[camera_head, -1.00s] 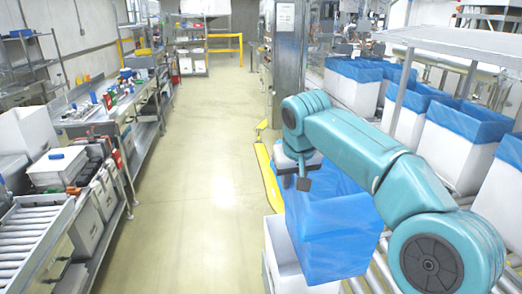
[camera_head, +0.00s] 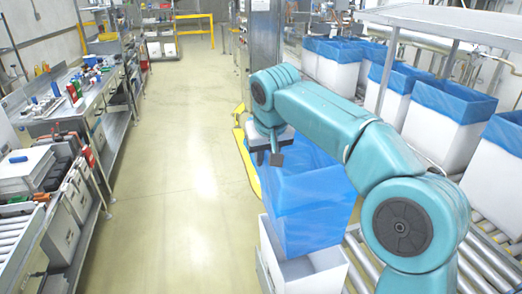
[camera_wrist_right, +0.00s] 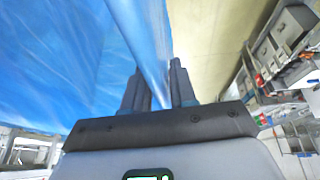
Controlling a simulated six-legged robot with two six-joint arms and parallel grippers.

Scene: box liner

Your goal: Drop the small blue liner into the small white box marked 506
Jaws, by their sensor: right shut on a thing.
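The small blue liner (camera_head: 308,212) hangs open-topped from my right gripper (camera_head: 268,158), upright and partly hidden behind my right arm. The right gripper is shut on the liner's rim; in the right wrist view the liner (camera_wrist_right: 70,65) fills the left side and its edge runs between the two fingers (camera_wrist_right: 158,88). The small white box (camera_head: 318,272) stands below the liner on the roller conveyor. The liner's lower end is at the box's opening, seemingly partly inside it. No 506 mark can be read. My left gripper is out of view.
Several white boxes with blue liners (camera_head: 438,120) stand in rows at the right. Rollers (camera_head: 362,262) run beside the small box. A yellow floor rail (camera_head: 247,160) lies left of the liner. A cluttered workbench (camera_head: 70,105) stands at the left, with clear floor (camera_head: 180,190) between.

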